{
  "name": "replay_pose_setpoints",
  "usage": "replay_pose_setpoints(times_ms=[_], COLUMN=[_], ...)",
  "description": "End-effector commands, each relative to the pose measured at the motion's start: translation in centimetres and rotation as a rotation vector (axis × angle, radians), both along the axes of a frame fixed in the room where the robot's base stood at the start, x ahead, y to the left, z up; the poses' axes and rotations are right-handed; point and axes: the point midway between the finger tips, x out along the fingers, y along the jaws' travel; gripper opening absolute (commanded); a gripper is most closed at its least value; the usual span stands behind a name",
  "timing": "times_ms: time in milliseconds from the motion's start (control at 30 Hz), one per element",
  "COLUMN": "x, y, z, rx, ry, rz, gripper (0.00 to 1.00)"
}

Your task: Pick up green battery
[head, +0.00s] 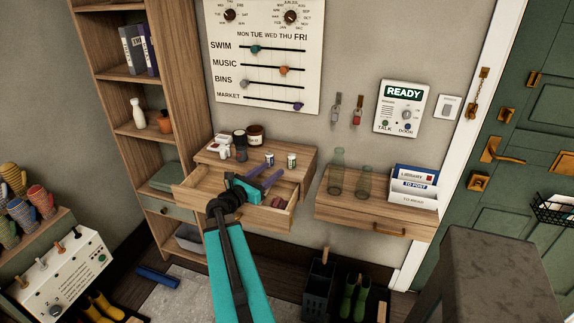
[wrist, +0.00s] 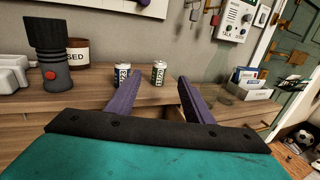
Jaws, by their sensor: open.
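The green battery (head: 291,160) stands upright on top of the wooden wall cabinet, at the right of a blue battery (head: 269,159). In the wrist view the green battery (wrist: 158,73) shows between my two purple fingers, beyond their tips. The blue battery (wrist: 122,73) stands just left of it, partly behind the left finger. My gripper (head: 267,174) is open and empty, above the open drawer and in front of the batteries. In the wrist view my gripper (wrist: 159,80) points at the green battery, apart from it.
The open drawer (head: 190,198) juts out below my gripper. A flashlight (wrist: 48,55) and a jar (wrist: 78,52) stand left of the batteries. A second shelf (head: 350,203) at the right holds glass bottles (head: 336,172) and a letter box (head: 411,187). The cabinet top's right end is clear.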

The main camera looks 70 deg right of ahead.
Motion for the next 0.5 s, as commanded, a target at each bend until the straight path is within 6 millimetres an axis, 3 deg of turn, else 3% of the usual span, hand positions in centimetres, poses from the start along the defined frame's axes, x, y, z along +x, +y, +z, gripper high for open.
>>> replay_pose_setpoints(times_ms=[300, 500], x=[0.3, 0.1], y=[0.1, -1.3], z=[0.0, 0.1], rx=[0.000, 0.001], ry=[-0.002, -0.002], rz=[0.004, 0.005], gripper=[0.47, 0.47])
